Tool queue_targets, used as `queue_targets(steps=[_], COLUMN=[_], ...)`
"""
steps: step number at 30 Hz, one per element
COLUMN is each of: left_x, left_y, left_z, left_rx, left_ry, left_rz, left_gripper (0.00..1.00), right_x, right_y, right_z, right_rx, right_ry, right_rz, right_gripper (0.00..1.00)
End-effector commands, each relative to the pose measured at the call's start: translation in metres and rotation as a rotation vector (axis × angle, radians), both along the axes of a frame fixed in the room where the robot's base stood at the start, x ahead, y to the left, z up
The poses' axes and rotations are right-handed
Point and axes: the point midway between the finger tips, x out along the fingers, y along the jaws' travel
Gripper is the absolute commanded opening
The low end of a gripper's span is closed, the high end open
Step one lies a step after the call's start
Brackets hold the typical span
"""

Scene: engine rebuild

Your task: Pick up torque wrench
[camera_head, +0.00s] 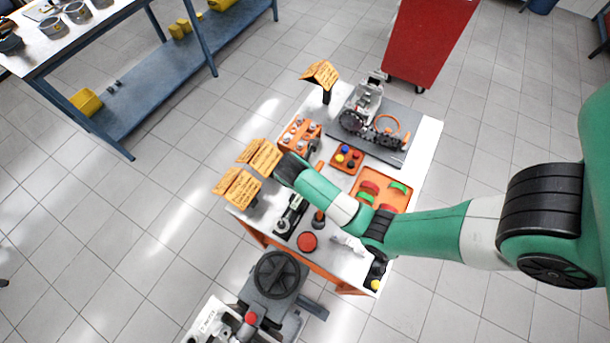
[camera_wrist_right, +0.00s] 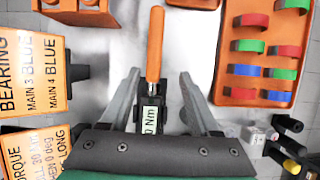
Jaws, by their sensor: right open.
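My right gripper (camera_wrist_right: 159,78) is open, with one finger on each side of the wrench and visible gaps to both. The wrench's lower end is hidden behind my gripper's body. In the head view a bit of the orange handle (camera_head: 320,166) shows beside my right wrist, which hides the rest. My left gripper is out of view.
Orange sign boards (camera_head: 238,187) stand left of my wrist. An orange tray with coloured shells (camera_head: 383,189) lies to the right. An engine on a grey mat (camera_head: 395,147) is at the back. A red round item (camera_head: 307,242) sits near the front.

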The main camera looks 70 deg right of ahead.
Motion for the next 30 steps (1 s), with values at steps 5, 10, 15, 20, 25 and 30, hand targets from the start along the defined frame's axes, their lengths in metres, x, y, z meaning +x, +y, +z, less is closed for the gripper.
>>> queue_targets(steps=[5, 10, 15, 20, 25, 30], left_x=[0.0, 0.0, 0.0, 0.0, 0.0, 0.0], left_y=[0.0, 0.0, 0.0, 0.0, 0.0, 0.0], left_z=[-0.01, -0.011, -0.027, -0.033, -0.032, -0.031], left_rx=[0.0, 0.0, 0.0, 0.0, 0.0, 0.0], left_ry=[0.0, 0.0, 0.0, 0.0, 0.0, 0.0], left_rz=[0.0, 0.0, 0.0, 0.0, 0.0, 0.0], left_gripper=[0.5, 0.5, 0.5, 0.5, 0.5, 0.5], right_x=[-0.002, -0.001, 0.004, 0.003, 0.004, 0.004], right_y=[-0.01, -0.011, -0.018, -0.025, -0.026, -0.026], right_z=[-0.026, -0.029, -0.057, -0.075, -0.076, -0.076], right_rx=[0.0, 0.0, 0.0, 0.001, 0.001, 0.0], right_ry=[0.001, -0.002, 0.001, 0.0, -0.002, -0.002], right_rz=[0.0, 0.001, 0.0, 0.0, 0.001, 0.001], right_gripper=[0.62, 0.62, 0.62, 0.62, 0.62, 0.45])
